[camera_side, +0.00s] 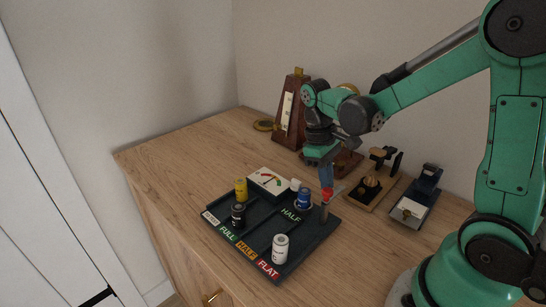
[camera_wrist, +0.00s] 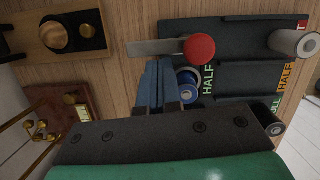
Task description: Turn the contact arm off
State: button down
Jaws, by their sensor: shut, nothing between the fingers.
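The contact arm (camera_wrist: 150,47) is a flat metal strip with a round red knob (camera_wrist: 200,48) at one end, at the edge of the dark tray (camera_wrist: 230,35). In the side view the red knob (camera_side: 327,193) shows just below my gripper (camera_side: 327,182), with part of the strip (camera_side: 338,189) beside it. My gripper (camera_wrist: 158,80) has narrow blue fingers, shut and empty. In the wrist view their tips are close to the strip and knob; I cannot tell whether they touch. A blue battery (camera_side: 303,200) stands in the tray close by, partly hidden by the fingers in the wrist view.
Behind are a metronome (camera_side: 290,112), a wooden-based device (camera_side: 366,194) and a stapler-like device (camera_side: 412,210). The left tabletop is clear.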

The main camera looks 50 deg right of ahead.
jog(key=shift+s+a, duration=0.25)
jog(key=shift+a, duration=0.15)
jog(key=w, duration=0.4)
jog(key=shift+w+d, duration=0.1)
jog(key=shift+s+v, duration=0.3)
jog(key=shift+v, duration=4.7)
jog(key=s+a+f+m+t, duration=0.1)
jog(key=s+a+f+t, duration=0.2)
jog(key=t, duration=0.7)
jog(key=s+a, duration=0.2)
jog(key=a, duration=0.1)
jog(key=shift+s+a, duration=0.2)
jog(key=shift+s, duration=0.05)
